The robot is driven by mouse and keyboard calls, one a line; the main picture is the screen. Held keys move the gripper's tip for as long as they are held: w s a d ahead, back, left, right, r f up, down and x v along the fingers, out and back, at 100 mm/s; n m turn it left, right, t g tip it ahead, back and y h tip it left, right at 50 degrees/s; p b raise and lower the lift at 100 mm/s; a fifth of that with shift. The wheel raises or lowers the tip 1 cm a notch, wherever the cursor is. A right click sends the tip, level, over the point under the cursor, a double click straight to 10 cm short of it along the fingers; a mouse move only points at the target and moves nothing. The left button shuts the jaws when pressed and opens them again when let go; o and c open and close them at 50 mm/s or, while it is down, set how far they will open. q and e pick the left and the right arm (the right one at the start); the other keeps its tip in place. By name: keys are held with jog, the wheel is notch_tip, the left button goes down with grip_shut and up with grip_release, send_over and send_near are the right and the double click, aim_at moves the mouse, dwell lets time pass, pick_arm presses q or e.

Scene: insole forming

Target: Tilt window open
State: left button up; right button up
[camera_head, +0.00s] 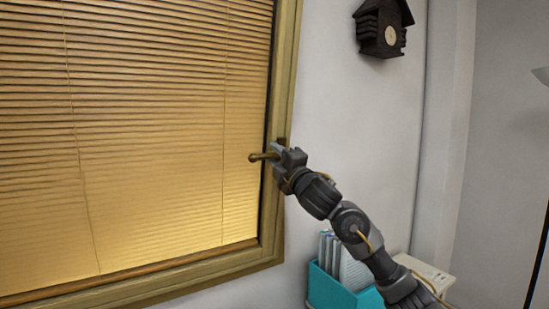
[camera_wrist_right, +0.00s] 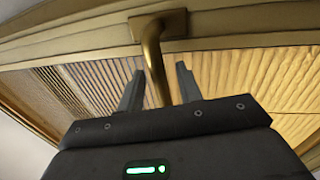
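The window (camera_head: 268,245) has a gold-brown frame and appears closed, with blinds behind its frame. Its brass handle (camera_head: 258,157) sits on the right side of the frame and points left, roughly horizontal. In the right wrist view the handle (camera_wrist_right: 152,50) comes out of a square base plate and runs down between my fingers. My right gripper (camera_wrist_right: 160,85) is open, one finger on each side of the handle, with a small gap visible on both sides. In the head view the right gripper (camera_head: 276,154) partly covers the handle's base. My left gripper is not in view.
Lowered blinds (camera_head: 150,120) fill the window. A dark birdhouse-like clock (camera_head: 383,28) hangs on the wall at the upper right. A teal file holder (camera_head: 330,290) with folders stands below my right arm, beside a pale surface (camera_head: 428,270).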

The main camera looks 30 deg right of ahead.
jog(key=b+v, duration=0.2)
jog(key=v, duration=0.7)
jog(key=shift+s, duration=0.4)
jog(key=shift+f, duration=0.15)
